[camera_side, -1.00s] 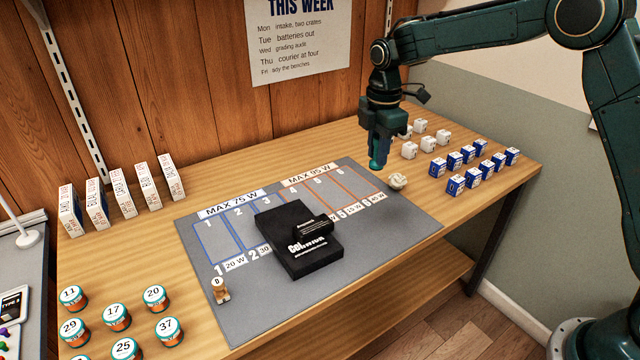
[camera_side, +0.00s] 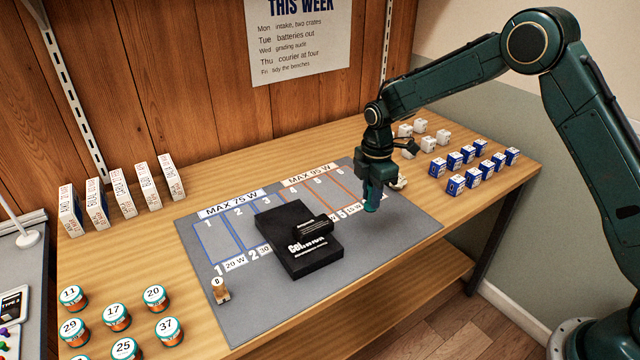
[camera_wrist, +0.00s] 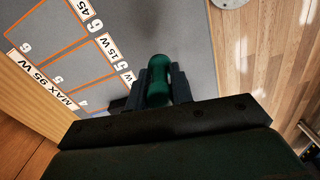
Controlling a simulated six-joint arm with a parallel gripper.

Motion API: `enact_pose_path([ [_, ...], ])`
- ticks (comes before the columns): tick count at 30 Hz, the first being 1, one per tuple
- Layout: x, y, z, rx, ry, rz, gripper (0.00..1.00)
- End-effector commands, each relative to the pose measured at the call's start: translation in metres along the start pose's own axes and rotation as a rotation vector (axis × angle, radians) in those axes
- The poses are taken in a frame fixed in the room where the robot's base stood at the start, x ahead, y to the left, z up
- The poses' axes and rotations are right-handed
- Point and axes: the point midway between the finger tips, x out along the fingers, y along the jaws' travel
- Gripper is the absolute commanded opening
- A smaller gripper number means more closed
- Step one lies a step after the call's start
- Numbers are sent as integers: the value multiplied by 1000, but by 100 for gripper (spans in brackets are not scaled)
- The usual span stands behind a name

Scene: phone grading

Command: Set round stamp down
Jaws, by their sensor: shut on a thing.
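My gripper (camera_side: 374,182) is shut on the round stamp, whose green body shows below the fingers in the side view (camera_side: 371,206) and between them in the wrist view (camera_wrist: 158,82). The stamp is upright over the right part of the grey mat (camera_side: 410,222), just right of the numbered slots. I cannot tell whether its underside touches the mat. A black case (camera_side: 300,256) with white lettering lies on the middle of the mat, left of my gripper.
A pale round item (camera_side: 402,183) is partly hidden behind my gripper. White cubes (camera_side: 420,125) and blue-and-white boxes (camera_side: 455,186) stand at the right. A small wooden piece (camera_side: 220,291) stands at the mat's left. Several jars (camera_side: 117,314) are front left. The mat's front right is clear.

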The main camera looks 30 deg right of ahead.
Motion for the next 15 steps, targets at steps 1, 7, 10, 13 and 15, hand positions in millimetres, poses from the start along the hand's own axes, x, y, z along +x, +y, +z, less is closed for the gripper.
enact_pose_path([
  [1, 10, 0, 0, 0, -1, -3, 0],
  [7, 35, 0, 0, 0, 0, -1, 0],
  [10, 39, 0, 0, 0, 0, 1, 0],
  [13, 40, 0, 0, 0, 0, 1, 0],
  [15, 40, 0, 0, 0, 0, 1, 0],
])
